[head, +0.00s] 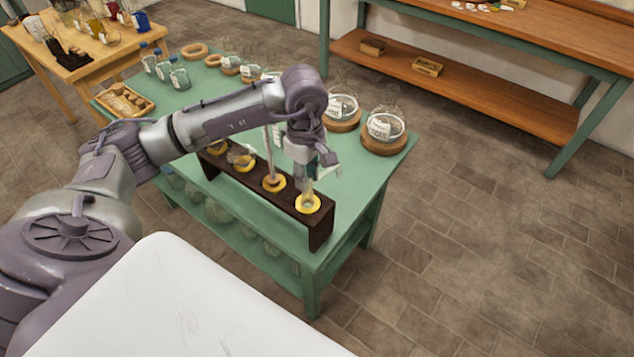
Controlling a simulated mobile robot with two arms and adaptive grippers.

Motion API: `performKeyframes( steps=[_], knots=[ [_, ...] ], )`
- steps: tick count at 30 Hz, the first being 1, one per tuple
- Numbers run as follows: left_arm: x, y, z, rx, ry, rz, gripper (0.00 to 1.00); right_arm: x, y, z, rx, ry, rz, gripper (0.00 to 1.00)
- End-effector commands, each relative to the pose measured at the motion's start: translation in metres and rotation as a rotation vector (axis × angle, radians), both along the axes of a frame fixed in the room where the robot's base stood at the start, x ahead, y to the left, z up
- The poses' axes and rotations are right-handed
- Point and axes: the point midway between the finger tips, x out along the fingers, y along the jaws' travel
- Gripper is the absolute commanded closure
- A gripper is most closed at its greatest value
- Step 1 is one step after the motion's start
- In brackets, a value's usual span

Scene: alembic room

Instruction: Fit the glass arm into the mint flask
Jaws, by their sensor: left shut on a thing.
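My left gripper (313,172) points down above the right end of the dark wooden rack (320,228). It is shut on a thin clear glass piece, which looks like the glass arm (308,191). The piece's lower end is over the yellow ring (308,204) at the rack's right end; I cannot tell whether it is inside the ring. Round labelled flasks on cork rings, one at right (384,126) and one beside it (342,108), stand behind the gripper. The labels are too small to read surely, so I cannot tell which flask is mint. My right gripper is out of view.
The green table (370,185) also holds small blue-topped bottles (179,75), more flasks at the back and a wooden tray (124,101) at left. More yellow rings sit along the rack. A wooden bench (470,95) stands behind. The tabletop's right front is clear.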

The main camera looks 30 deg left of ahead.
Motion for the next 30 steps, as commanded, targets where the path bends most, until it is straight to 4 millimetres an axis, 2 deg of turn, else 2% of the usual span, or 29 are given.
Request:
performKeyframes(
  steps=[30],
  knots=[
    [0.000, 0.000, 0.037, 0.000, -0.001, 0.001, 1.00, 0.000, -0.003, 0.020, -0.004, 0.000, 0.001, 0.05]
  ],
)
